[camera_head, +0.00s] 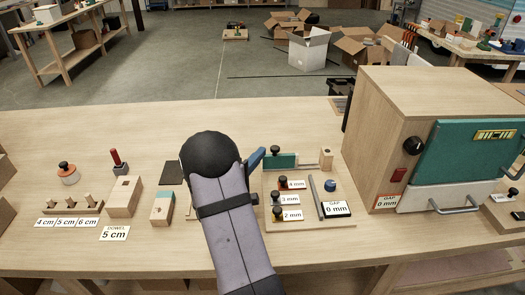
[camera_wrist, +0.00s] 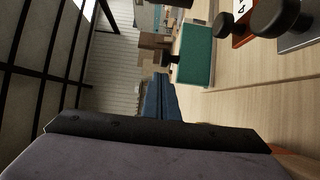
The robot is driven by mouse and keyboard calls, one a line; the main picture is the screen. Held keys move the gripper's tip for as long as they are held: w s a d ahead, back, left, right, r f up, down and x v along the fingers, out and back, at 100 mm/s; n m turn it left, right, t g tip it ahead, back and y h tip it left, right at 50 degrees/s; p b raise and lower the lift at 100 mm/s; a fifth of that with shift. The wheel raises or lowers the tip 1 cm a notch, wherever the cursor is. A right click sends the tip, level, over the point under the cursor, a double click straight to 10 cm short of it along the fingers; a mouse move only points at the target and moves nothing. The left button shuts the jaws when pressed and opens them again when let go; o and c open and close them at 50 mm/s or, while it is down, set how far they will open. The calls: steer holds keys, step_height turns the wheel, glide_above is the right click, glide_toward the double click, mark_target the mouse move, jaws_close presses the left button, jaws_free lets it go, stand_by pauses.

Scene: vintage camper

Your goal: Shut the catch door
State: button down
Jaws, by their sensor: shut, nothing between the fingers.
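A small green door panel (camera_head: 281,160) with a black knob on top stands upright on a wooden board (camera_head: 300,229) in the middle of the bench. My gripper (camera_head: 261,153), with blue fingers, is shut and empty beside the panel's left end. The fingers also show in the wrist view (camera_wrist: 160,82), just below the knob. I cannot tell whether they touch the panel. My dark wrist and grey arm hide part of the board's left side.
A wooden cabinet with a teal door (camera_head: 467,155) stands at right. Wooden blocks (camera_head: 124,196) stand left. The bench behind is clear.

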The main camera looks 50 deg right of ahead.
mark_target(277, 152)
steer(key=shift+s+d, duration=0.35)
steer(key=shift+d, duration=0.2)
steer(key=shift+s+d+f, duration=0.15)
steer(key=shift+s+d, duration=0.05)
steer(key=s+d+b, duration=0.2)
steer(key=shift+s+d, duration=0.35)
steer(key=shift+s, duration=0.05)
steer(key=shift+w+a, duration=0.1)
steer(key=shift+w, duration=0.05)
steer(key=shift+w+a+b, duration=0.15)
steer(key=shift+a+b, duration=0.1)
steer(key=shift+b, duration=0.1)
steer(key=w+a+b, duration=0.1)
steer(key=w+a, duration=0.1)
steer(key=a, duration=0.1)
steer(key=shift+b, duration=0.4)
steer(key=b+v, duration=0.2)
steer(key=v, duration=0.7)
steer(key=shift+s+a+b, duration=0.3)
steer(key=shift+a, duration=0.05)
